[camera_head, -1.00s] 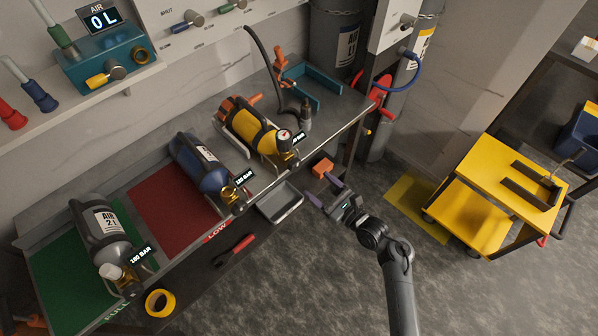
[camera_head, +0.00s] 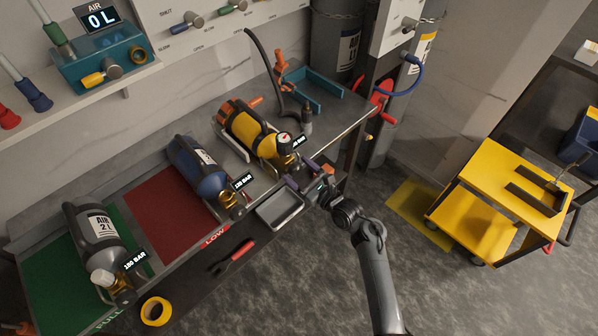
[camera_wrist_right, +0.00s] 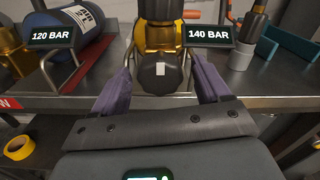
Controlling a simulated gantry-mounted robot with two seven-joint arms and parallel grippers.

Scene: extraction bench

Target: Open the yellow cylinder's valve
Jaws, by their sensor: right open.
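The yellow cylinder (camera_head: 248,128) lies on its side in a cradle on the bench, its brass valve end (camera_head: 284,146) toward the front edge. My right gripper (camera_head: 302,174) is open in front of that end, its purple fingers pointing at it. In the right wrist view, the dark round valve knob (camera_wrist_right: 160,74) with a small pale mark sits centred between the two spread fingers (camera_wrist_right: 163,78). I cannot tell how deep between them it is; no contact shows. A 140 BAR tag (camera_wrist_right: 209,34) stands beside it. My left gripper is not in view.
A blue cylinder (camera_head: 197,165) and a grey cylinder (camera_head: 97,228) lie to the left on the bench. A grey tray (camera_head: 279,209) is below the bench edge. A teal panel display (camera_head: 97,17) reads 0 L. A yellow cart (camera_head: 503,178) stands right, with open floor between.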

